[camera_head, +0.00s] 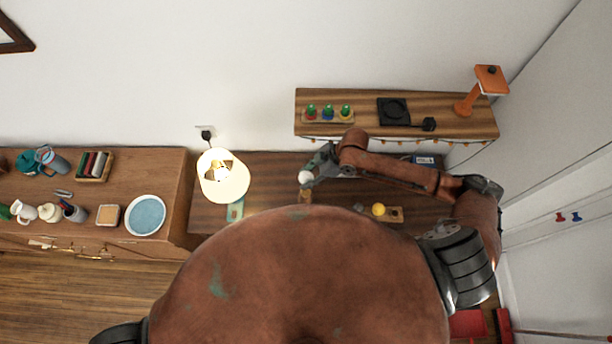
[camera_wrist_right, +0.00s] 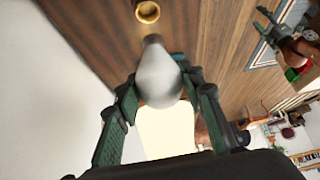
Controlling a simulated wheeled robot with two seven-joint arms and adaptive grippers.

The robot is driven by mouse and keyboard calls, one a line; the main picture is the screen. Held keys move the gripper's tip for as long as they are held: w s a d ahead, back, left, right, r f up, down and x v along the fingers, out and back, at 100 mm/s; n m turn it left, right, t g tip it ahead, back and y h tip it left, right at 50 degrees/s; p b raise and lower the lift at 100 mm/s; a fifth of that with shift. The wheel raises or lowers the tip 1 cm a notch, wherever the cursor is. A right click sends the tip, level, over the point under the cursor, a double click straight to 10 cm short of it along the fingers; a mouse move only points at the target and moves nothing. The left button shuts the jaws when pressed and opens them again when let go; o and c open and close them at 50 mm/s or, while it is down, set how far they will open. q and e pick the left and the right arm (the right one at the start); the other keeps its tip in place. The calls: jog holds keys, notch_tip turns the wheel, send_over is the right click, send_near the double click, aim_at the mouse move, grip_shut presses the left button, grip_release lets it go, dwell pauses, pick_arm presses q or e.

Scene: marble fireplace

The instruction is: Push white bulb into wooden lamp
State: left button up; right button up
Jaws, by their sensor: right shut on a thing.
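My right gripper (camera_head: 311,174) is shut on the white bulb (camera_head: 304,177), over the middle of the wooden desk. In the right wrist view the bulb (camera_wrist_right: 158,78) sits between the green fingers of the gripper (camera_wrist_right: 158,92), its narrow grey neck pointing up the picture. A round brass socket (camera_wrist_right: 147,12) shows just beyond the neck, apart from it in the picture. In the head view a small brown wooden piece (camera_head: 305,196), apparently the wooden lamp, shows just below the bulb, largely hidden by my body. My left gripper is out of view.
A lit lamp with a cream shade (camera_head: 222,187) stands left of the bulb. A yellow bulb (camera_head: 378,209) is on a small wooden base to the right. A raised shelf (camera_head: 368,112) runs behind my right arm. A cabinet (camera_head: 172,187) with dishes stands left.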

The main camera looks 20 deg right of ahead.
jog(key=shift+f+b, duration=1.35)
jog(key=shift+f, duration=1.25)
jog(key=shift+p, duration=0.55)
jog(key=shift+f+b, duration=0.85)
jog(key=shift+f, duration=0.55)
jog(key=shift+f+p, duration=0.25)
jog(key=shift+p, duration=0.05)
dwell(1.3)
jog(key=o, duration=1.2)
jog(key=shift+c, duration=0.2)
